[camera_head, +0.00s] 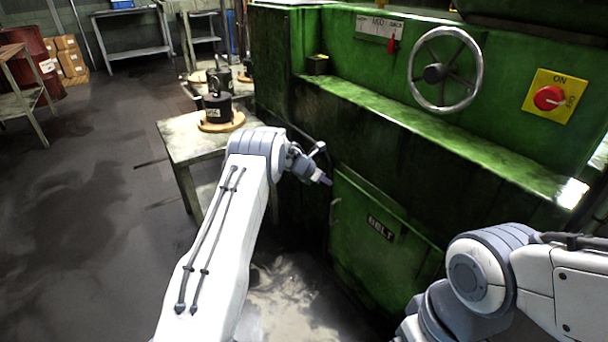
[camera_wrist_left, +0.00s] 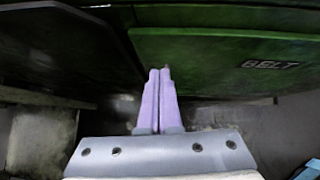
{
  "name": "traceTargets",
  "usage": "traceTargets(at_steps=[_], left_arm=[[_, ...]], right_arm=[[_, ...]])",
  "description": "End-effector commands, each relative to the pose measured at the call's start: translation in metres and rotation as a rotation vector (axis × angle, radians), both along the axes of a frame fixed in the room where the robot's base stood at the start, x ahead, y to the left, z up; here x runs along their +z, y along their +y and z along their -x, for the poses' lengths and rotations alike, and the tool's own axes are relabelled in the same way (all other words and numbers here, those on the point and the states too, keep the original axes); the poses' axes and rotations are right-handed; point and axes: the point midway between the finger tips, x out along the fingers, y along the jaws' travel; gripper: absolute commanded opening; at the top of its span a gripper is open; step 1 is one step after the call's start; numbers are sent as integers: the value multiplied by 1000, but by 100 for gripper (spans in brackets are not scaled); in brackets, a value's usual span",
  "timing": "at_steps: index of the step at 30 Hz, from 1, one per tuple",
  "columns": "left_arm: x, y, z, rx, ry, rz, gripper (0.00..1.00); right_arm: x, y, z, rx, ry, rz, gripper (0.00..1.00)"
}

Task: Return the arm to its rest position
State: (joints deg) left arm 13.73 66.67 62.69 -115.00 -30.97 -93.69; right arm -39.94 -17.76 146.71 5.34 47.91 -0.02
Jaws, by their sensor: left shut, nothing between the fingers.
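My left arm reaches forward in the head view, and its gripper (camera_head: 325,180) is small there, in front of the green machine's lower front. In the left wrist view the two purple fingers of the left gripper (camera_wrist_left: 160,72) lie side by side, shut with nothing between them. The same door (camera_head: 385,255) shows in the head view, below and right of the gripper. My right arm shows at the lower right of the head view, but its gripper is out of the picture.
The green machine (camera_head: 375,110) carries a handwheel (camera_head: 445,70), a red lever (camera_head: 391,44) and a red knob on a yellow plate (camera_head: 549,98). A small table (camera_head: 190,150) with a black weight (camera_head: 217,107) stands left of the gripper. Open floor (camera_head: 85,230) lies left.

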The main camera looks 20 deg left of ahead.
Motion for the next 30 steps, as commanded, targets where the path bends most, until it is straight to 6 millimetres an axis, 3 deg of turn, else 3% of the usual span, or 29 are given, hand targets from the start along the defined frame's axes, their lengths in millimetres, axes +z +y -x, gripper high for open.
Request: traceTargets(at_steps=[1,9,20,23,27,30], left_arm=[[17,7,7,4,-3,0,0],[55,30,41,1,-1,0,0],[71,35,54,1,-1,2,0],[85,21,49,64,-5,41,0],[139,-31,44,342,-3,227,0],[181,-76,62,642,38,444,0]], right_arm=[[5,0,0,0,0,0,86],[12,0,0,0,-1,-1,86],[14,0,0,0,0,0,86],[14,0,0,0,0,0,86],[15,0,0,0,0,0,86],[14,0,0,0,0,0,86]])
